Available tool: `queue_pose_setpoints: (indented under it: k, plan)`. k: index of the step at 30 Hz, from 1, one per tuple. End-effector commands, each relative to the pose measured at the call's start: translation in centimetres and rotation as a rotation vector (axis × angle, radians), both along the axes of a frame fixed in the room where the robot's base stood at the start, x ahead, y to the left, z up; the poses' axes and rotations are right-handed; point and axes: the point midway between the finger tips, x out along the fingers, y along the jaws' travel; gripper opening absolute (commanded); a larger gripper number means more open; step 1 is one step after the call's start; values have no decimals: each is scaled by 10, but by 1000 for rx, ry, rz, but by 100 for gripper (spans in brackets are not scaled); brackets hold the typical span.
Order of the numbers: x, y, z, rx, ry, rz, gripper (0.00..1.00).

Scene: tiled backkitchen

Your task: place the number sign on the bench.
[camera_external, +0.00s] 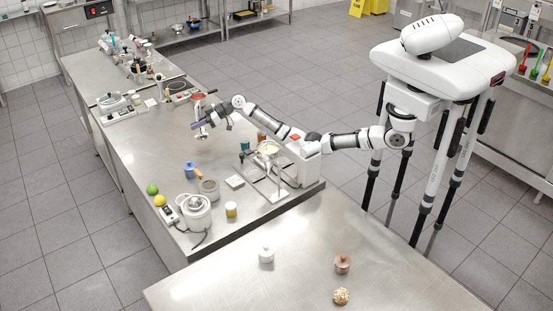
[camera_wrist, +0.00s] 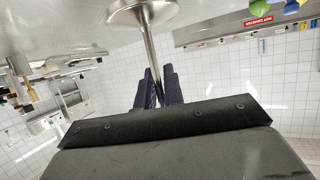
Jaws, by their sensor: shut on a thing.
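The number sign shows in the wrist view as a metal stem with a round metal base (camera_wrist: 146,13). My gripper (camera_wrist: 160,92) is shut on the stem, with its dark fingers on either side of it. In the external view my gripper (camera_external: 203,123) is over the long steel bench (camera_external: 150,153), and the sign's base (camera_external: 201,136) shows small and silver just below it. I cannot tell whether the base touches the bench. The number on the sign is not seen.
Right of the gripper are a metal stand (camera_external: 268,165) and a white box-like device (camera_external: 303,162). A blue item (camera_external: 190,170), grey pot (camera_external: 209,188) and white appliance (camera_external: 196,211) stand nearer. The bench left of the gripper is clear.

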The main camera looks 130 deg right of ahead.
Motion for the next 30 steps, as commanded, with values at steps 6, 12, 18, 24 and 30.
queue_pose_setpoints:
  k: [6,12,18,24,30]
  plan:
    - [0,0,-26,3,2,-1,0]
    - [0,0,-41,-1,-2,-1,0]
    - [0,0,-43,-1,-1,-1,0]
    - [0,0,-46,0,1,0,22]
    - [0,0,-45,0,1,0,32]
